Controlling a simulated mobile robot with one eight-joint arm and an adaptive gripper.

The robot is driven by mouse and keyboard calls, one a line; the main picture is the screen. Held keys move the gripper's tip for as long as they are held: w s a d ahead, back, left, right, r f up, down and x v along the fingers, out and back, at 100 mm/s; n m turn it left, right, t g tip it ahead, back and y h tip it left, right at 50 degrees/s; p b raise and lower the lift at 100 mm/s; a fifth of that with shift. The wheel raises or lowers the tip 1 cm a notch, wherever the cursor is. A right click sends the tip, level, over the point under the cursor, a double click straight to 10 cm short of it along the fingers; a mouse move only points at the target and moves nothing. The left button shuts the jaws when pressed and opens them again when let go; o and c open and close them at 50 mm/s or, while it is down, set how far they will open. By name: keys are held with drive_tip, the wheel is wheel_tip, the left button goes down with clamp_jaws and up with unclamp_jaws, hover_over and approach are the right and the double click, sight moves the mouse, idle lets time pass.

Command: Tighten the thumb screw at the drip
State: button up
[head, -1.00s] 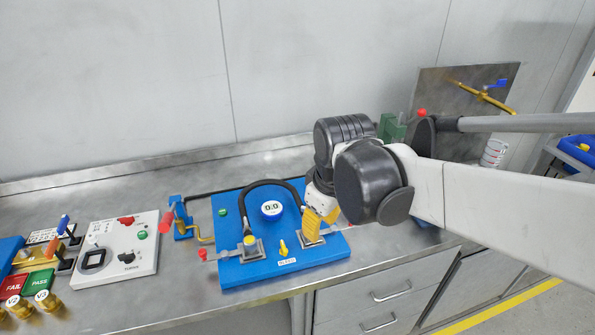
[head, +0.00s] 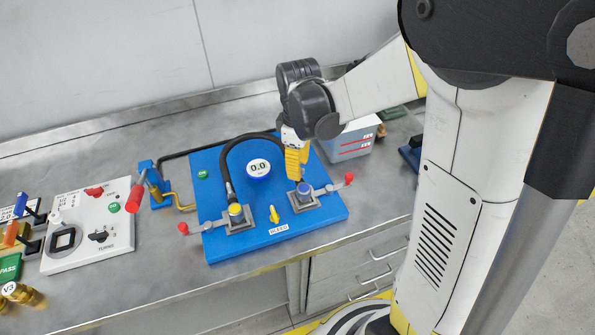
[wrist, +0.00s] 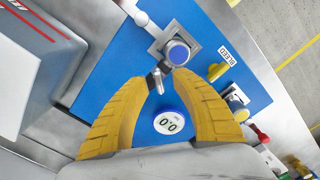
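A blue pump board (head: 268,233) lies on the bench. Near its front edge a small yellow thumb screw (head: 274,214) stands behind the BLEED label; it also shows in the wrist view (wrist: 217,71). A blue-capped fitting (head: 304,188) sits right of it, and a yellow-capped fitting (head: 236,210) left of it. My gripper (head: 297,172) points down just behind the blue-capped fitting. In the wrist view its yellow fingers (wrist: 160,80) are apart, with a metal hose end (wrist: 155,80) between the tips, contact unclear; the blue cap (wrist: 178,53) is just beyond. I cannot make out any drip.
A black hose (head: 228,160) arches around the round 0.0 gauge (head: 258,168). Red-knobbed levers stick out at both sides (head: 348,178). A white and grey box (head: 352,142) stands close behind my gripper. A white control panel (head: 88,238) lies left.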

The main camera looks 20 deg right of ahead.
drive_tip(key=shift+f, duration=0.75)
clamp_jaws()
drive_tip(key=shift+m, duration=0.3)
drive_tip(key=m, duration=0.9)
drive_tip(key=shift+m, duration=0.3)
